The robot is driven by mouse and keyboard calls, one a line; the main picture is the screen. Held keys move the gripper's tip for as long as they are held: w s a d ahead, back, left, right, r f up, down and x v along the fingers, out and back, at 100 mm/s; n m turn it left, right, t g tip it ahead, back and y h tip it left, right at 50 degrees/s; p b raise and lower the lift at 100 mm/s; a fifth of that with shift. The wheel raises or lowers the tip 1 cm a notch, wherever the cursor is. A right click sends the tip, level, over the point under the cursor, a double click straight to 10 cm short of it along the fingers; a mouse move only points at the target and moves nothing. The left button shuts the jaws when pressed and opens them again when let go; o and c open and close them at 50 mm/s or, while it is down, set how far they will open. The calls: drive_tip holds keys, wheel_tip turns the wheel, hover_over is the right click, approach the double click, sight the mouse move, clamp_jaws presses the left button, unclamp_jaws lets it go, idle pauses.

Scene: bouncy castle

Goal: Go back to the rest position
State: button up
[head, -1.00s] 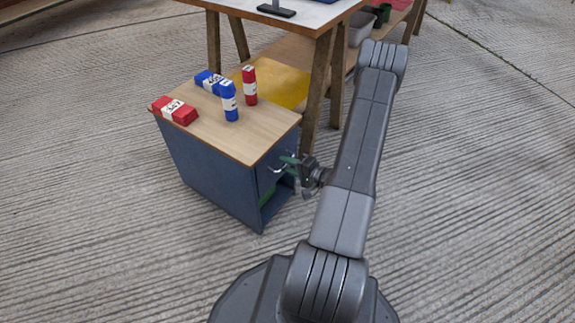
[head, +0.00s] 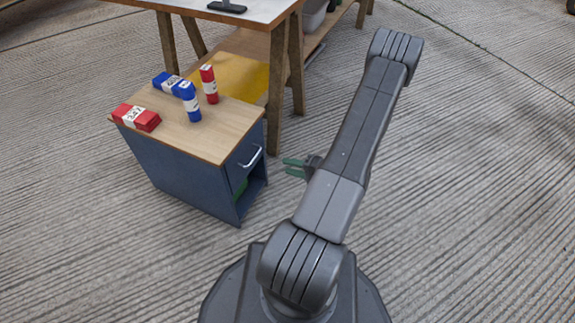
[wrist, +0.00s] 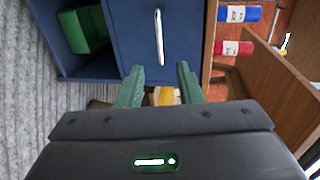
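My gripper (head: 295,168), with green fingers, is right of the blue cabinet (head: 185,172) in the head view, apart from it. In the wrist view my gripper (wrist: 160,72) has its two fingers spread with a gap between them, and nothing is held. The silver drawer handle (wrist: 159,37) is in front of the fingertips, and the same handle (head: 251,158) shows in the head view. The drawer front looks shut.
A green object (wrist: 86,30) lies in the cabinet's open lower compartment. Red (head: 136,117) and blue (head: 191,108) labelled blocks are on the cabinet's wooden top. A trestle table (head: 240,12) stands behind. Ribbed floor (head: 470,180) on the right is clear.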

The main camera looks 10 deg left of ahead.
drive_tip(key=shift+a, duration=0.1)
drive_tip(key=b+x, duration=0.2)
drive_tip(key=x, duration=1)
drive_tip(key=shift+f+b, duration=0.2)
drive_tip(key=shift+b, duration=0.2)
drive_tip(key=shift+a, duration=0.2)
